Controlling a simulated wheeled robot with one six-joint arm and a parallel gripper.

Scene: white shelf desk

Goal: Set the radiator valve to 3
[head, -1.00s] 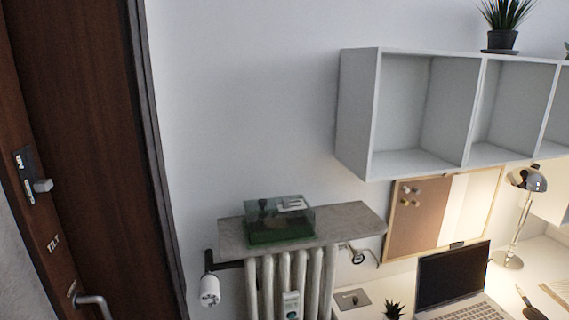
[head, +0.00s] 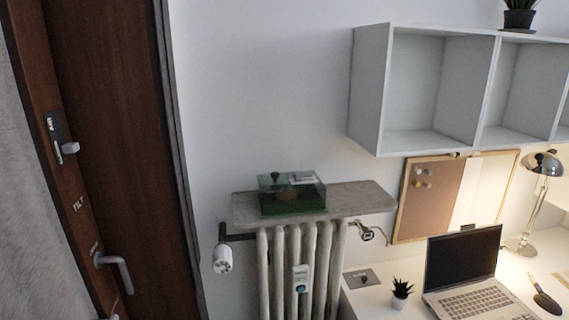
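The radiator valve (head: 222,258) is a white cylindrical knob at the upper left of the radiator (head: 322,262), on a dark pipe. Its lower end shows small dark marks, too small to read, so I cannot tell its setting. The radiator is pale and ribbed, below a grey stone shelf (head: 352,197). A small white device (head: 300,279) with a display hangs on its front. My gripper is not in view.
A green-based clear box (head: 291,194) sits on the shelf. A brown door (head: 108,130) with handle (head: 116,268) is on the left. On the right, a white desk (head: 372,301) holds a laptop (head: 464,262), plant (head: 400,293) and lamp (head: 541,165). White cubbies (head: 372,90) hang above.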

